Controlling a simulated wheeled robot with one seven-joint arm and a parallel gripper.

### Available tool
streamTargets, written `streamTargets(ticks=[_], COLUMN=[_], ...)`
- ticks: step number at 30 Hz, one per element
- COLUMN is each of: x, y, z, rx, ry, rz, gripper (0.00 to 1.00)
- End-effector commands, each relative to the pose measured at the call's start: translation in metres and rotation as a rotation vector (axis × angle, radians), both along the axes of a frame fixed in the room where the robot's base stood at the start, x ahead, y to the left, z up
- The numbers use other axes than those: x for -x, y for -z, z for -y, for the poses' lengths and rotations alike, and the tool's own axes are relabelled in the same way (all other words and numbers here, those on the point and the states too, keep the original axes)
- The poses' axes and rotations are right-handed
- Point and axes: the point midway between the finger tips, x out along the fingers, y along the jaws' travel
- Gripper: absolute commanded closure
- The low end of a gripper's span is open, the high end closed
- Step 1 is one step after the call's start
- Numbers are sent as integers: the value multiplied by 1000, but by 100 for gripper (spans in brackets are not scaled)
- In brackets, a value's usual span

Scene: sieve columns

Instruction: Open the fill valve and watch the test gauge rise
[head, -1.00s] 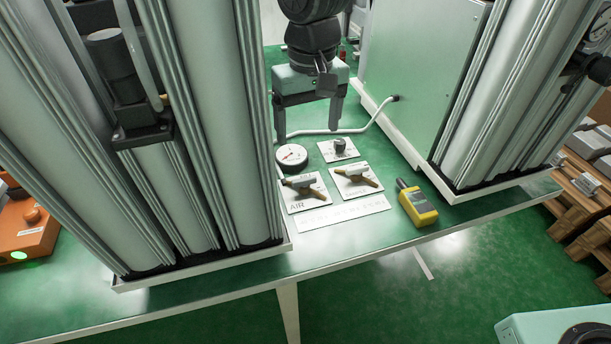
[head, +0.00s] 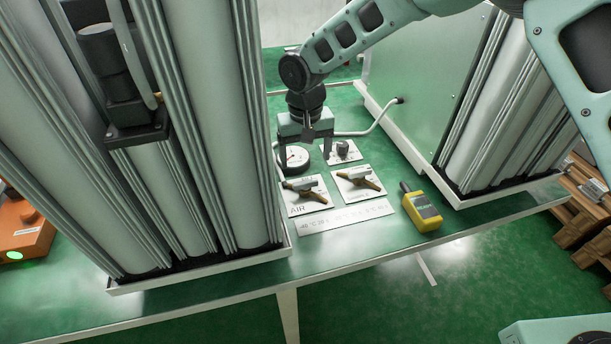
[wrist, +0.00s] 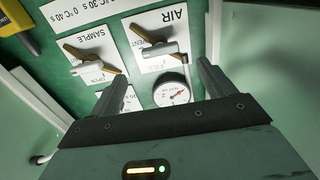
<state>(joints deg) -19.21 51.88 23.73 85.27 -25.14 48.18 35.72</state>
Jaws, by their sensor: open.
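A white-faced gauge (head: 292,158) with a red needle stands on the green bench; in the wrist view (wrist: 172,91) it is between my fingers. A pale tube joins it to the AIR valve, whose brown lever (head: 304,190) also shows in the wrist view (wrist: 155,48). A matching SAMPLE valve (head: 358,182) sits to its right. A dark knob on a small plate (head: 342,150) sits behind SAMPLE and is mostly hidden by a finger in the wrist view. My gripper (head: 305,156) is open and empty, pointing down over the gauge and knob area.
Tall grey columns (head: 205,120) stand close on the left, more columns (head: 500,120) and a green cabinet (head: 430,80) on the right. A yellow handheld device (head: 421,211) and a printed strip (head: 343,216) lie in front of the valves. A white hose (head: 378,122) runs behind.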

Motion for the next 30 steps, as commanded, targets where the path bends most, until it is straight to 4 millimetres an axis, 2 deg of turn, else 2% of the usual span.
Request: streamTargets(ticks=[1,6,12,17,25,26,30], x=[1,1,0,0,0,0,0], y=[11,44,70,79,80,80,80], z=[0,0,0,0,0,0,0], rx=[2,1,2,0,0,0,0], ry=[0,0,-1,1,0,0,0], rz=[-5,-3,-2,0,0,0,0], gripper=[18,18,18,18,18,24,63])
